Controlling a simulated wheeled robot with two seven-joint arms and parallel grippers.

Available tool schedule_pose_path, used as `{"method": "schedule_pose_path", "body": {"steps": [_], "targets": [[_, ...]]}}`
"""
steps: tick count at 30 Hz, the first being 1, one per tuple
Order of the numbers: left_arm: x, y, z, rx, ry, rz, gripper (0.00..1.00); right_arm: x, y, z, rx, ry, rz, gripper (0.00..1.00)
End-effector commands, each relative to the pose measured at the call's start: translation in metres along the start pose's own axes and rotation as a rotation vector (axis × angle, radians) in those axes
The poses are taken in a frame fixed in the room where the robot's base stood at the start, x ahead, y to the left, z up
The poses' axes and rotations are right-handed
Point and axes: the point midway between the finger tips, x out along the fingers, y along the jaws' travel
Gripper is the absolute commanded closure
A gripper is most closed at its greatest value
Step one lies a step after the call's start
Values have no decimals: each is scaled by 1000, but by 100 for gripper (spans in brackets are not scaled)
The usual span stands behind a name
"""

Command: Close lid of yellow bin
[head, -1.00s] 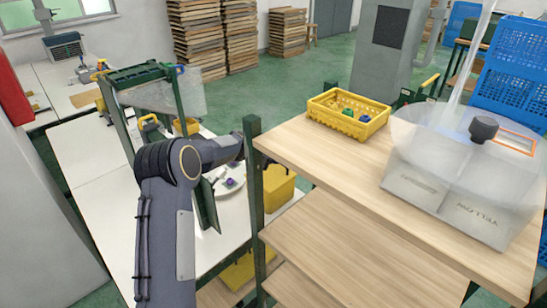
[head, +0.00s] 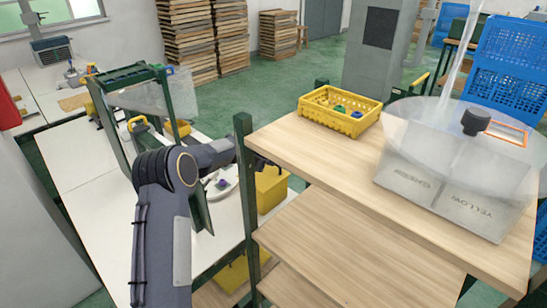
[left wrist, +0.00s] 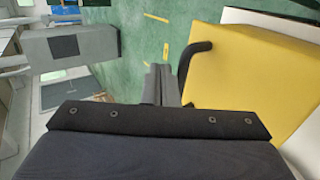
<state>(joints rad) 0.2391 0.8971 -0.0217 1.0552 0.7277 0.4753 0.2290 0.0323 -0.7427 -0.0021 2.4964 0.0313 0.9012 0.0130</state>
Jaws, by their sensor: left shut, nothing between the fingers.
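A yellow bin (head: 271,188) stands on the low white table, partly hidden behind a dark green shelf post. In the left wrist view its large flat yellow face (left wrist: 245,75) fills the right side, with a curved black handle (left wrist: 192,62) on the near edge. Whether this face is the lid or a wall, I cannot tell. My left gripper (left wrist: 160,70) is shut and empty, just left of the handle; contact is unclear. In the head view my left arm reaches behind the post, and its gripper is mostly hidden. My right gripper is not in view.
A wooden shelf unit (head: 290,150) stands at right. On it are a yellow crate (head: 340,112) with small coloured pieces and a grey, clear-lidded container (head: 450,185) lettered "YELLOW". A plate (head: 221,187) lies beside my left arm. The green post is close to that arm.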

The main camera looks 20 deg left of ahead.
Motion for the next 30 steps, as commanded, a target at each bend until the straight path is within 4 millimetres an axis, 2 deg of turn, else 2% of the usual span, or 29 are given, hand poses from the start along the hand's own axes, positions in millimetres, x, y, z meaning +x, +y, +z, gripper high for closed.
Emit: {"method": "schedule_pose_path", "body": {"steps": [5, 8, 11, 19, 24, 30], "targets": [[-17, 16, 1, 2, 0, 2, 100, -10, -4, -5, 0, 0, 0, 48], [-34, 31, 2, 2, -1, 2, 100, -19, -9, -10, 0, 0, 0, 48], [-48, 44, 2, 6, 0, 5, 100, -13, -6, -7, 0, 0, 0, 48], [-88, 81, 1, 4, 0, 3, 100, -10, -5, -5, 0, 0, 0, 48], [-100, 93, 1, 2, -1, 2, 100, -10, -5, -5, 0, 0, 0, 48], [-103, 95, 1, 1, -1, 0, 100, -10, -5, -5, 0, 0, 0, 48]]}}
